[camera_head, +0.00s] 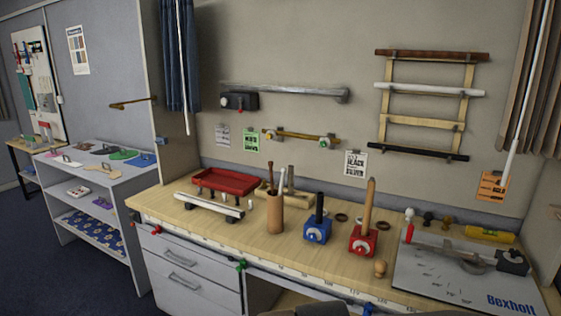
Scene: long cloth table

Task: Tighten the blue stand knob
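The blue stand (317,233) is a small block on the wooden bench top, a little right of the picture's middle. A dark rod stands upright in it. A small light knob shows on its front face, too small to tell how far it is turned. My gripper is not in view.
A red stand (362,241) holding a wooden rod is close on the right. A wooden cup (275,213) with sticks is on the left. A red tray (225,181) is farther left. A grey board (455,275) covers the right end. Bare bench lies before the blue stand.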

